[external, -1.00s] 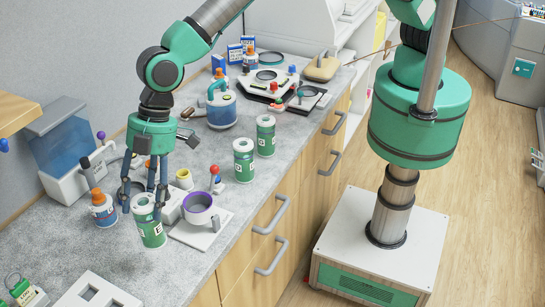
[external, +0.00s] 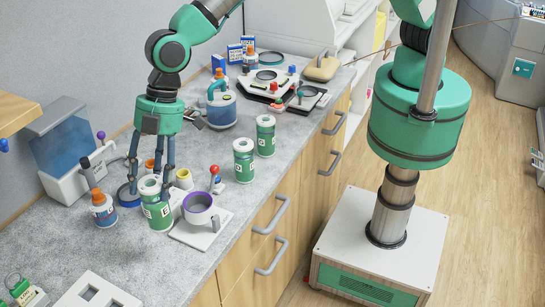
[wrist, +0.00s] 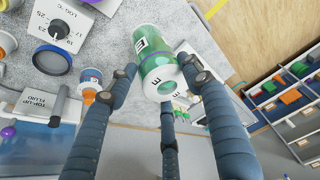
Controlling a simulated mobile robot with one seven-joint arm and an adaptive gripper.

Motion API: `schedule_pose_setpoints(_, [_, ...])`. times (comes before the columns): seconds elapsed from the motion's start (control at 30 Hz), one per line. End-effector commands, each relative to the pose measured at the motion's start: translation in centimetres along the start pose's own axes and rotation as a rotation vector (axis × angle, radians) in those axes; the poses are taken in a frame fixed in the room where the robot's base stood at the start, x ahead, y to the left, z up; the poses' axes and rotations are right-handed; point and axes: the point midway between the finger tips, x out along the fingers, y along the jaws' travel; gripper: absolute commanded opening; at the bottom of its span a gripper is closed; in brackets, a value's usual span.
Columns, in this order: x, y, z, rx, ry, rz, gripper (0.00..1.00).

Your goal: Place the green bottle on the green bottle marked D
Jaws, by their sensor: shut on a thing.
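My gripper (external: 150,185) is shut on a green bottle (external: 159,215) with a white top and a white letter label. The bottle is nearly upright at the counter's front left. In the wrist view my gripper (wrist: 160,70) has its fingers around this bottle (wrist: 150,45), whose label looks like an E. Two more green bottles stand upright on the counter to the right: a nearer one (external: 243,162) and a farther one (external: 265,137). Their letters are too small to read for sure. Neither has anything on top.
A purple-rimmed cup on a white stand (external: 200,210) is close right of the held bottle. An orange-capped bottle (external: 103,210) stands left of it. Counter is clear around the two standing green bottles.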

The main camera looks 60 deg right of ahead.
Motion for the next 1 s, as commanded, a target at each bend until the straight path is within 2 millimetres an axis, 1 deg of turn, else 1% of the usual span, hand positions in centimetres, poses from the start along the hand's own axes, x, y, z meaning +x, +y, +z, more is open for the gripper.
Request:
schedule_pose_setpoints(0.03, [-0.9,0.3,0.5,0.001,0.002,0.001,0.0])
schedule_pose_setpoints(0.1, [-2.0,0.5,1.4,-0.002,0.001,-0.001,0.0])
schedule_pose_setpoints(0.27, [-4.3,0.9,3.5,-0.009,-0.001,-0.004,0.0])
schedule_pose_setpoints(0.6, [-8.8,1.3,8.5,-0.022,-0.004,-0.012,0.0])
schedule_pose_setpoints(1.0, [-13.6,0.9,14.8,-0.037,-0.005,-0.022,0.0])
